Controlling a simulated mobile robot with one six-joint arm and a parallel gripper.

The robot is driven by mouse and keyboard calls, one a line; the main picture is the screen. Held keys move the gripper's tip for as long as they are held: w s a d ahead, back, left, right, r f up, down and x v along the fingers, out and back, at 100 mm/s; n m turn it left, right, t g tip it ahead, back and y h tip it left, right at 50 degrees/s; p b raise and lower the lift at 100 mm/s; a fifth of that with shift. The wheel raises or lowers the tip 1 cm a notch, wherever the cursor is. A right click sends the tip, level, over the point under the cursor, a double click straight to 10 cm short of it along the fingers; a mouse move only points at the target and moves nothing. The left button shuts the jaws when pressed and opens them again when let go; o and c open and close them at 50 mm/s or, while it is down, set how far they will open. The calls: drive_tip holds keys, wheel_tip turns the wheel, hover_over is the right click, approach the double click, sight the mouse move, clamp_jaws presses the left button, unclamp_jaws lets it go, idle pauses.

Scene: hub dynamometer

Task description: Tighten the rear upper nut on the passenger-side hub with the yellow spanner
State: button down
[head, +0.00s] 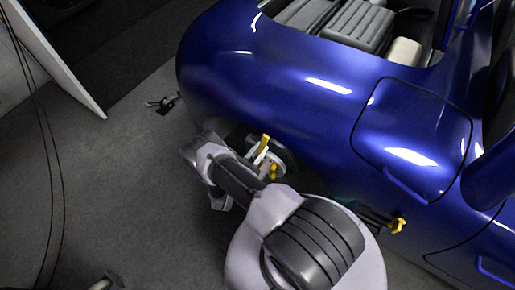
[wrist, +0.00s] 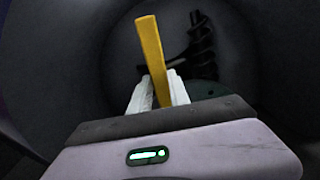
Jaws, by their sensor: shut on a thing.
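My gripper (wrist: 158,92) is shut on the yellow spanner (wrist: 150,45), which stands up between its two pale fingers in the wrist view. In the head view the spanner (head: 265,142) shows as a short yellow bar at my gripper (head: 260,155), by the wheel arch of the blue car. The hub (head: 277,162) is a pale round part with small yellow pieces, partly hidden behind my arm. In the wrist view a dark greenish disc lies behind the fingers, mostly covered. I cannot make out the rear upper nut, or whether the spanner touches one.
The blue car body (head: 270,85) curves closely over the arch. In the wrist view a dark coil spring (wrist: 200,45) stands inside it. A dark part with a yellow end (head: 398,226) sticks out at the car's side. The grey floor (head: 110,190) at left is mostly clear.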

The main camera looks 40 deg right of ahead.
drive_tip(key=shift+s+d+f+m, duration=0.15)
drive_tip(key=shift+s+d+m, duration=0.1)
drive_tip(key=shift+s+m, duration=0.3)
drive_tip(key=shift+s+d+f+m, duration=0.2)
drive_tip(key=shift+s+m, duration=0.25)
drive_tip(key=shift+s, duration=0.2)
drive_tip(key=s+m, duration=0.1)
drive_tip(key=s+d+f+m, duration=0.1)
drive_tip(key=s, duration=0.1)
drive_tip(key=shift+f+m, duration=0.2)
drive_tip(key=shift+m, duration=0.1)
drive_tip(key=shift+s+d+f, duration=0.1)
drive_tip(key=shift+s, duration=0.1)
